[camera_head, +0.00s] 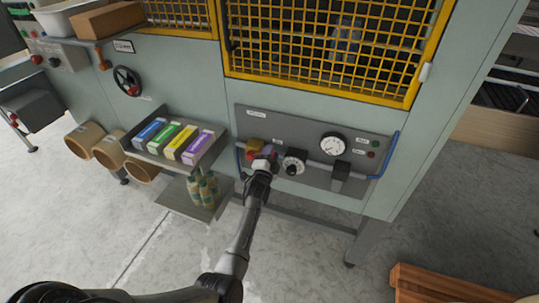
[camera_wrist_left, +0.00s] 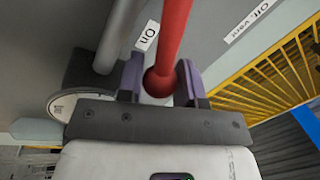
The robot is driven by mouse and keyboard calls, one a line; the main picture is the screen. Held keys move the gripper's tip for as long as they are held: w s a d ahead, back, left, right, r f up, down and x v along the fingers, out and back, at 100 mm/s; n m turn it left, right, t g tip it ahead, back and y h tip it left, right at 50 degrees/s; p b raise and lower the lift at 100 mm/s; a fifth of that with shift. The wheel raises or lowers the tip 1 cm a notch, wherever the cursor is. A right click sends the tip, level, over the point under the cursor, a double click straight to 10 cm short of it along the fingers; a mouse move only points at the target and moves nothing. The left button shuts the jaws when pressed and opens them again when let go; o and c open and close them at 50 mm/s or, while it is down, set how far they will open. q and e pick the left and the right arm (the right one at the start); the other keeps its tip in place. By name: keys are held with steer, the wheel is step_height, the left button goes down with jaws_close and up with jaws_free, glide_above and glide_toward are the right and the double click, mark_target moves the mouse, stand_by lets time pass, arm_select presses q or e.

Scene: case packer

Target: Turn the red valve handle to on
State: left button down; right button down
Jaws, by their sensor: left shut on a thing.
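The red valve handle (camera_wrist_left: 172,38) runs down between the two purple fingers of my left gripper (camera_wrist_left: 160,80) in the left wrist view. The fingers are shut on its rounded end. The handle lies right beside the "On" label (camera_wrist_left: 147,36), while the "Off, vent" label (camera_wrist_left: 248,20) is farther to the right. In the head view my left gripper (camera_head: 263,163) is at the left part of the grey valve panel (camera_head: 315,183), by a yellow fitting (camera_head: 254,145). The gripper mostly hides the handle there. My right gripper is not in view.
A black knob (camera_head: 293,162), a pressure gauge (camera_head: 333,145) and a blue hose (camera_head: 389,155) are on the panel to the right. A tray of coloured boxes (camera_head: 178,143) and a shelf with bottles (camera_head: 203,190) jut out at left. A wooden pallet (camera_head: 440,287) stands at lower right.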

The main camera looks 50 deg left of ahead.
arm_select(q)
steer(key=shift+w+d+f+m+t+h+b, duration=0.15)
steer(key=shift+f+m+h+b, duration=0.1)
steer(key=shift+f+m+b, duration=0.65)
steer(key=shift+d+f+m+t+h+b, duration=0.15)
steer(key=shift+f+m+b, duration=0.35)
steer(key=shift+m, duration=0.6)
steer(key=shift+w+d+f+m+t+h+b, duration=0.1)
steer(key=shift+f+m+t+h+b, duration=0.15)
steer(key=shift+f+m+b, duration=0.65)
steer(key=shift+r+m, duration=0.15)
steer(key=shift+m, duration=0.15)
steer(key=c, duration=0.8)
jaws_free()
steer(key=shift+p+v, duration=1.25)
steer(key=shift+v, duration=5.7)
